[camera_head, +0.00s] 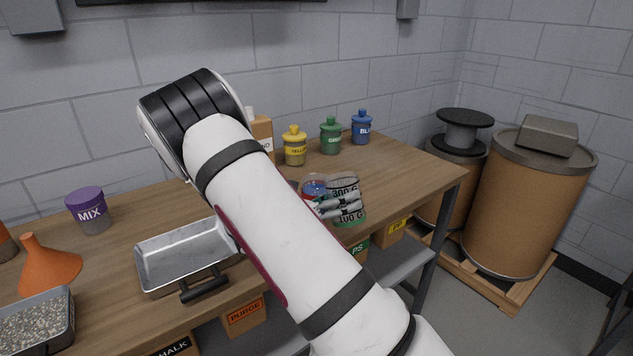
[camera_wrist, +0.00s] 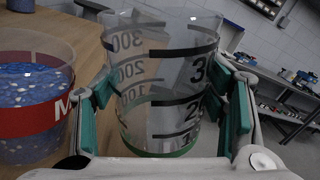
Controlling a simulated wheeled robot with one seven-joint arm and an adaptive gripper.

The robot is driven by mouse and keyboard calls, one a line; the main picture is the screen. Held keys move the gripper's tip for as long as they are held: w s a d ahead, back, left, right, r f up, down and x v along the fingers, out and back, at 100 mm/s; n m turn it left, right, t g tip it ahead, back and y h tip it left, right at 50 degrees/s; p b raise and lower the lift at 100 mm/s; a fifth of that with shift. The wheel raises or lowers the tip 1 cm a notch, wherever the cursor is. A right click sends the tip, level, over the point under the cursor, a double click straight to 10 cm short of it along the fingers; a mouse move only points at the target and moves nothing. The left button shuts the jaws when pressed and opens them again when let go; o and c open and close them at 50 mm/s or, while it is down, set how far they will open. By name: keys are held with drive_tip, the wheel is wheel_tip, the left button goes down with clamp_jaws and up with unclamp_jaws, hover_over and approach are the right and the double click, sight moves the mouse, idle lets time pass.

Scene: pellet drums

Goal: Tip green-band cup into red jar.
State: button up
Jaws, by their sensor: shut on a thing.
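My gripper (camera_wrist: 165,112) is shut on the clear green-band cup (camera_wrist: 160,85), with one finger on each side. The cup is upright, with dark measuring marks and a green band at its base, and looks empty. It also shows in the head view (camera_head: 346,187) near the table's front right edge; I cannot tell whether it touches the table. Just left of it stands a clear container with a red band (camera_wrist: 28,120), holding blue and pale pellets; it also shows in the head view (camera_head: 313,187), partly hidden by my arm. I cannot tell whether this is the red jar.
Yellow (camera_head: 295,148), green (camera_head: 330,138) and blue (camera_head: 361,129) lidded jars stand along the back. A metal tray (camera_head: 150,246), an orange funnel (camera_head: 48,268) and a purple-lidded MIX jar (camera_head: 88,211) are at left. Drums (camera_head: 520,210) stand right of the table. My arm hides the table's middle.

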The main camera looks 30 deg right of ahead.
drive_tip(key=f+m, duration=0.1)
drive_tip(key=s+f+m, duration=0.1)
drive_tip(key=shift+f, duration=0.35)
drive_tip(key=shift+s+m+p, duration=0.3)
drive_tip(key=shift+s+m, duration=0.1)
drive_tip(key=shift+m, duration=0.3)
drive_tip(key=shift+s+f+m+y, duration=0.1)
drive_tip(key=shift+f+m+y, duration=0.1)
drive_tip(key=shift+m+y, duration=0.15)
